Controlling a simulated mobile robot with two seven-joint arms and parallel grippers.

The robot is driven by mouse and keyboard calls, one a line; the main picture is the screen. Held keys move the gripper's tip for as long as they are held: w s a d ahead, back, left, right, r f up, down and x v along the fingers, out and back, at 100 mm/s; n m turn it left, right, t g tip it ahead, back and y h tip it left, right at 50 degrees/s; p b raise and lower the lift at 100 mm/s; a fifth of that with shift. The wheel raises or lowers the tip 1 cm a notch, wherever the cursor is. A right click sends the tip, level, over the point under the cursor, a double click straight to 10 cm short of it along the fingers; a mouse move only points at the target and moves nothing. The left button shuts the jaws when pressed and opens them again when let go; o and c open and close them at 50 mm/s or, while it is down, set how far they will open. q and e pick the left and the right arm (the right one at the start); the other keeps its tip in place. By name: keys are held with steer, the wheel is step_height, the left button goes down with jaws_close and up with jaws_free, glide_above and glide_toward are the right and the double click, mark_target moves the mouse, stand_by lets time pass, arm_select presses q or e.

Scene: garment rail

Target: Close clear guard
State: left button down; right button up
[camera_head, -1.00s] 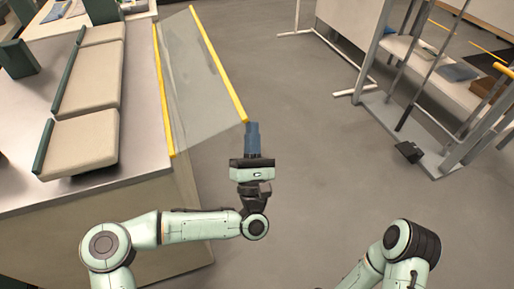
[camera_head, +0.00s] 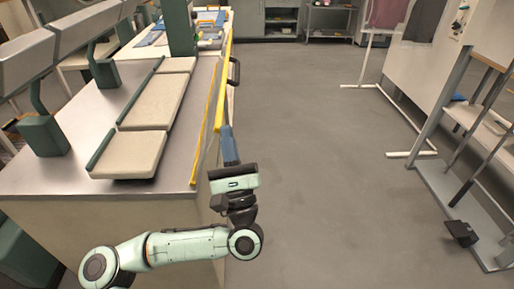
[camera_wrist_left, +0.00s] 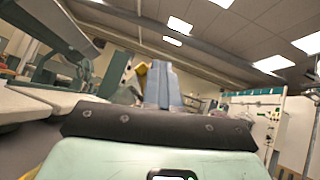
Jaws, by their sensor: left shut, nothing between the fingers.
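The clear guard (camera_head: 222,88) stands along the right edge of the worktable (camera_head: 176,178), a see-through panel with yellow edge strips. It is seen almost edge-on, so its exact tilt is hard to tell. A dark handle (camera_head: 236,71) shows at its far part. My left gripper (camera_head: 230,146) is shut and empty, its blue fingers at the near end of the guard's upper yellow strip. They look close to or against it; contact is unclear. In the left wrist view the shut fingers (camera_wrist_left: 161,86) point up, with a yellow piece just left of them. My right gripper is out of view.
Beige padded boards (camera_head: 128,154) lie on the worktable, with grey pressing arms on green posts (camera_head: 42,134) at the left. Open grey floor (camera_head: 320,170) lies right of the table. A metal rack (camera_head: 460,170) stands at the far right.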

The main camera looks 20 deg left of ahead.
arm_select(q)
steer(key=s+a+r+n+g+y, duration=0.2)
steer(key=a+n+g+y, duration=0.2)
steer(key=a+n, duration=0.2)
steer(key=shift+s+a+n+b, duration=0.15)
steer(key=shift+a+n+b, duration=0.2)
steer(key=shift+a, duration=0.4)
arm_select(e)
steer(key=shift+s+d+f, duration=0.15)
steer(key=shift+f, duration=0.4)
